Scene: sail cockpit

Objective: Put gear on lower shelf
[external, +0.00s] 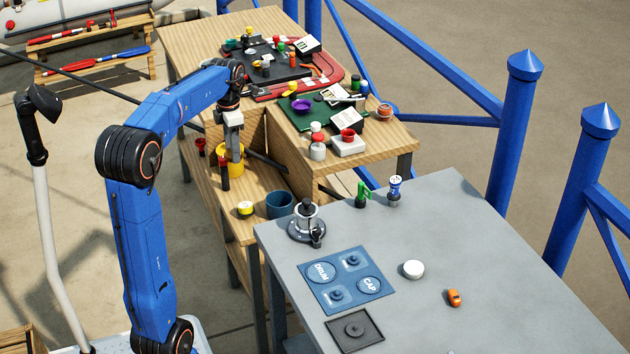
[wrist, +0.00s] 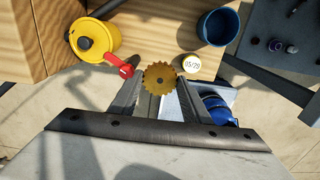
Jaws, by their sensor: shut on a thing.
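A toothed golden-brown gear (wrist: 158,77) with a dark centre hole sits between the fingertips of my gripper (wrist: 155,90) in the wrist view. My gripper is shut on it. In the external view my gripper (external: 233,150) points down over the wooden lower shelf (external: 213,188), beside the upper bench top. I cannot make out the gear there. The shelf's bare wood also shows in the wrist view (wrist: 150,35), beyond the gear. I cannot tell the exact height of the gear above the shelf.
A yellow pot (wrist: 98,38) with a red handle, a round yellow-rimmed tin (wrist: 191,63) and a blue cup (wrist: 218,27) stand around the gear's position. A grey table (external: 440,230) with a winch (external: 307,222) is at right. Bare shelf lies between pot and cup.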

